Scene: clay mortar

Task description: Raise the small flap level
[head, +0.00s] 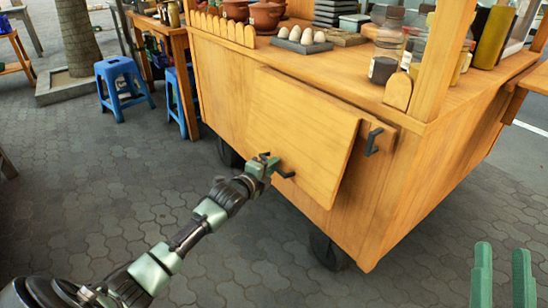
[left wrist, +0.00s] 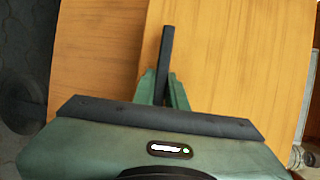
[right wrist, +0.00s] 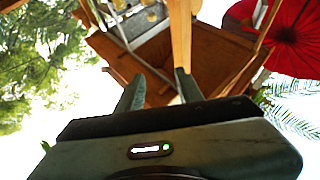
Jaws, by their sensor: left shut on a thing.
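The small flap (head: 305,125) is a flat wooden panel on the near side of the wooden cart. It is tilted, its lower part standing out from the cart's side, with a gap behind its right edge. My left gripper (head: 266,163) is shut on the flap's dark handle (head: 286,174) near its lower edge. The left wrist view shows the handle (left wrist: 166,60) between the fingers against the flap's wood (left wrist: 225,60). A dark bracket (head: 372,141) is on the cart's side, right of the flap. My right gripper (head: 502,275) is open and empty, apart from the cart.
The cart top (head: 350,75) holds eggs (head: 300,36), clay pots (head: 266,14) and jars (head: 385,55). A cart wheel (head: 327,250) is below. Blue stools (head: 122,85) stand at the left. The paved ground in front is clear.

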